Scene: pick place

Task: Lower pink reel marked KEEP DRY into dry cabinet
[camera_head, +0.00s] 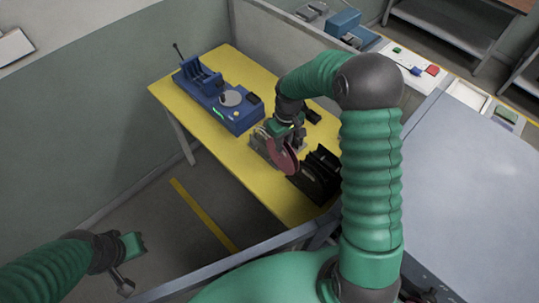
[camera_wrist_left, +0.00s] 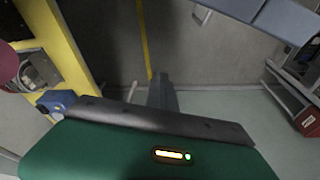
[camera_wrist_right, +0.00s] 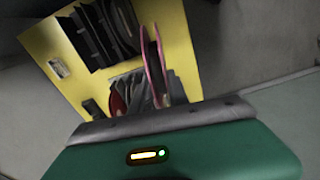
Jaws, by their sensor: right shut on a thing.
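The pink reel (camera_head: 280,154) hangs edge-up from my right gripper (camera_head: 287,128), which is shut on it above the yellow table. In the right wrist view the reel (camera_wrist_right: 154,68) shows as a thin pink rim in front of a grey slotted holder (camera_wrist_right: 128,92) that has other reels in it. The holder (camera_head: 262,150) sits just beneath the reel; I cannot tell whether they touch. The KEEP DRY mark is not readable, and I cannot tell which holder is the dry cabinet. My left gripper (camera_head: 126,264) is empty, low at the left, away from the table; its jaw opening is unclear.
A black slotted rack (camera_head: 318,176) stands on the yellow table (camera_head: 183,99), right of the reel. A blue machine (camera_head: 222,98) takes up the table's far left part. A grey panel (camera_head: 465,190) lies right of my arm. Floor is clear left of the table.

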